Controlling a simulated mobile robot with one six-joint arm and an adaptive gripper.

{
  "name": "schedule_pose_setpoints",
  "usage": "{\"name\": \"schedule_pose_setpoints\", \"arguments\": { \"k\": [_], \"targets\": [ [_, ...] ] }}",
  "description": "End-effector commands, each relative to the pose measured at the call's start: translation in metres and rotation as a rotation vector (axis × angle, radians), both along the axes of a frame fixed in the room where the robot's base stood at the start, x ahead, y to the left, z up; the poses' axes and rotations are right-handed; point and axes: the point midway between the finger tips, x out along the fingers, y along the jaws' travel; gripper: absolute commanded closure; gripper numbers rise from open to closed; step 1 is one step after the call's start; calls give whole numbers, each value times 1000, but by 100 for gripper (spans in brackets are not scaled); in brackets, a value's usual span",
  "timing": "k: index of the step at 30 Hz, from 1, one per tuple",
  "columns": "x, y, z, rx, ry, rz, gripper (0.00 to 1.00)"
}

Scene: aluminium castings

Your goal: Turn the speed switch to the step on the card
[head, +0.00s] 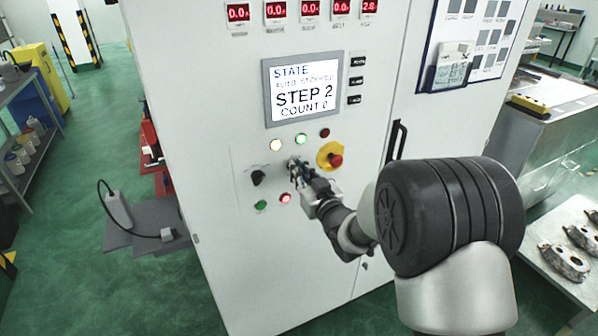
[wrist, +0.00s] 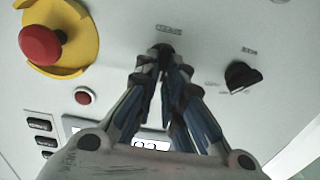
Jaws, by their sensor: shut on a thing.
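My gripper (head: 296,166) is at the cabinet's control panel, between a black selector knob and the yellow-ringed emergency stop. In the wrist view its fingers (wrist: 163,56) are closed on a small dark knob, the speed switch (wrist: 164,47), just below a small label. The fingers hide most of the knob, so I cannot tell which way it points. The display (head: 303,88) reads STATE, a blurred line, STEP 2 and COUNT 0. A white card (head: 453,62) hangs on the dark-framed board at the right; its writing is too small to read.
The other black selector (head: 258,177) and the red emergency stop (head: 336,161) flank my gripper closely. Lit lamps sit above and below it. A black door handle (head: 396,141) stands out to the right. A bench with castings (head: 564,262) is at lower right.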

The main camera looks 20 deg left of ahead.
Motion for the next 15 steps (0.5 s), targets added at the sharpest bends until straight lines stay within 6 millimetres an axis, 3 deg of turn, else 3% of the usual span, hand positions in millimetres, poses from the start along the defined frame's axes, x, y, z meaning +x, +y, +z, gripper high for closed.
{"name": "schedule_pose_setpoints", "arguments": {
  "k": [15],
  "targets": [
    [2, -2, -2, 212, 211, 1, 100]
  ]
}}
